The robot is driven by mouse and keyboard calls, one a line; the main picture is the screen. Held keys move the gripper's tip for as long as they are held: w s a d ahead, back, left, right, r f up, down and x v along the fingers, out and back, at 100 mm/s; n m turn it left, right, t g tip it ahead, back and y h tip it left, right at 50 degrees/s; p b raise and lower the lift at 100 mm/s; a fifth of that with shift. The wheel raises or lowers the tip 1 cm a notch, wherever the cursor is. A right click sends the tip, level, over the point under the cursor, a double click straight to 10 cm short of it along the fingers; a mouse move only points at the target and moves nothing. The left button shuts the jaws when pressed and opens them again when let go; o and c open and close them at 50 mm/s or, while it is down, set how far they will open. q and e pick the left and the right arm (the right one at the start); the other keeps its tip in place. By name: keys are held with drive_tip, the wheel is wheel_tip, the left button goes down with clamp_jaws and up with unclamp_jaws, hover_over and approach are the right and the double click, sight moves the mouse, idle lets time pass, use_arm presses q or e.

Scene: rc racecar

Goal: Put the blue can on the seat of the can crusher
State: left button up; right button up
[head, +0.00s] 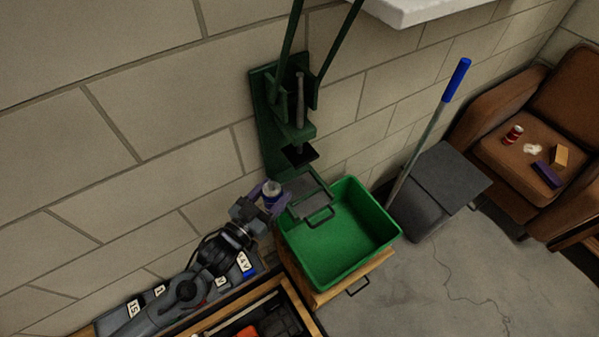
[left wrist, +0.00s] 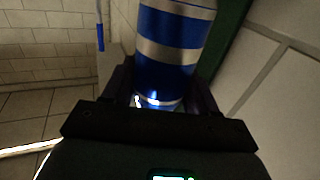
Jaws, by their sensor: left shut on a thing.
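My left gripper (head: 268,199) is shut on the blue can (head: 271,190), which has silver bands. In the left wrist view the can (left wrist: 172,50) fills the upper middle, between the dark fingers (left wrist: 160,100). The green can crusher (head: 268,120) is fixed to the block wall, with its two handle arms running up out of view. My right gripper is not in view.
A green bin (head: 345,235) stands on a wooden stand below and right of the seat. A brown armchair (head: 530,140) holds a red can and small items. A tool drawer (head: 255,320) lies at the bottom.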

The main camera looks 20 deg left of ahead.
use_arm(q)
drive_tip(key=shift+w+d+f+b, duration=0.15)
drive_tip(key=shift+w+d+f, duration=0.4)
drive_tip(key=shift+w, duration=1.3)
drive_tip(key=shift+w+d+f+b, duration=0.2)
drive_tip(key=shift+w+d+f, duration=0.3)
drive_tip(key=shift+w, duration=1.4)
drive_tip(key=shift+w+d+f+b, duration=0.15)
drive_tip(key=shift+w+d+f, duration=0.4)
drive_tip(key=shift+w, duration=1.3)
drive_tip(key=shift+a+f, duration=0.2)
drive_tip(key=shift+f, duration=0.05)
drive_tip(key=o, duration=1)
